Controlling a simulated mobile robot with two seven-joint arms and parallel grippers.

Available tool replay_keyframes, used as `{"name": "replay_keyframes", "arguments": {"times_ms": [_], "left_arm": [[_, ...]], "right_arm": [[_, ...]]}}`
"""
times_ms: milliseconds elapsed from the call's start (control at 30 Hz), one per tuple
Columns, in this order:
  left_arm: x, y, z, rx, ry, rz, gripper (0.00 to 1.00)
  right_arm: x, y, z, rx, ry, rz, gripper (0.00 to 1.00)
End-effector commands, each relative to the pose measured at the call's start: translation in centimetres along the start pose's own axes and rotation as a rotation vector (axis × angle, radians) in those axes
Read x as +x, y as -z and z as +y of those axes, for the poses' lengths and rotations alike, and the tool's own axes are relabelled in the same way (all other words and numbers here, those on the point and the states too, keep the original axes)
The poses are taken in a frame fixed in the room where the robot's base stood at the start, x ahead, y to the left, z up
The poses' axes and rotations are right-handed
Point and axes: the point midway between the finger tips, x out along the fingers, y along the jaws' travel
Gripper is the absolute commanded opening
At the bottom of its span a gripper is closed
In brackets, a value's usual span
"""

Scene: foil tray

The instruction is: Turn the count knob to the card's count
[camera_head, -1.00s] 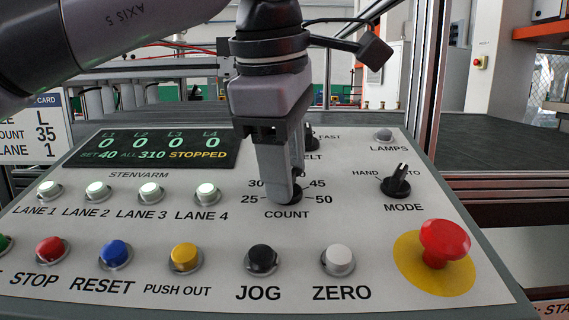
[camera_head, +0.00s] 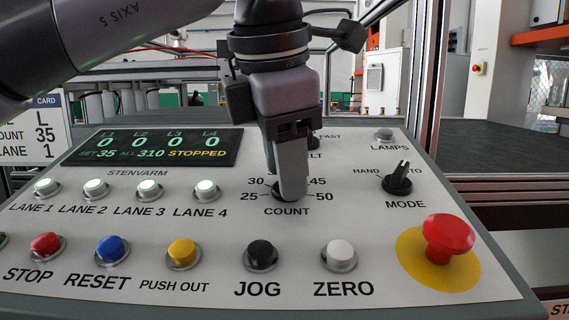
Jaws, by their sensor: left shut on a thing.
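The count knob (camera_head: 287,193) sits on the sloped grey panel above the word COUNT, with 25, 30, 45 and 50 showing around it. My left gripper (camera_head: 288,188) points down onto it and is shut on it, hiding most of the knob and its pointer. The card (camera_head: 47,122) at the left edge is partly cut off and reads L, count 35, lane 1. The display (camera_head: 155,147) reads SET 35, ALL 310, STOPPED, with zeros for the lanes. My right gripper is not in view.
Lit lane buttons (camera_head: 149,188) stand left of the knob. STOP, RESET, PUSH OUT, JOG (camera_head: 261,255) and ZERO buttons line the front. The mode knob (camera_head: 397,183) and red mushroom button (camera_head: 448,235) are at right. The belt knob (camera_head: 312,140) is partly hidden behind my gripper.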

Motion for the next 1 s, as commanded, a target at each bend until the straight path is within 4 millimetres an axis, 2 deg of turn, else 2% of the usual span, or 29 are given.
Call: {"name": "replay_keyframes", "arguments": {"times_ms": [533,567,633,1000], "left_arm": [[-0.06,-0.02,0.00,-0.031,-0.005,-0.001,0.10],[-0.06,-0.02,0.00,-0.031,-0.005,-0.001,0.44],[-0.06,-0.02,0.01,-0.031,-0.004,-0.001,0.66],[-0.57,-0.05,0.01,-0.030,-0.005,-0.001,0.66]], "right_arm": [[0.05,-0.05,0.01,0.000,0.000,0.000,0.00],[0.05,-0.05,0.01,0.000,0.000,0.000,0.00],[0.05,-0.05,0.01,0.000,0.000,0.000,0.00],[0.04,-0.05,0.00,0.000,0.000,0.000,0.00]]}}
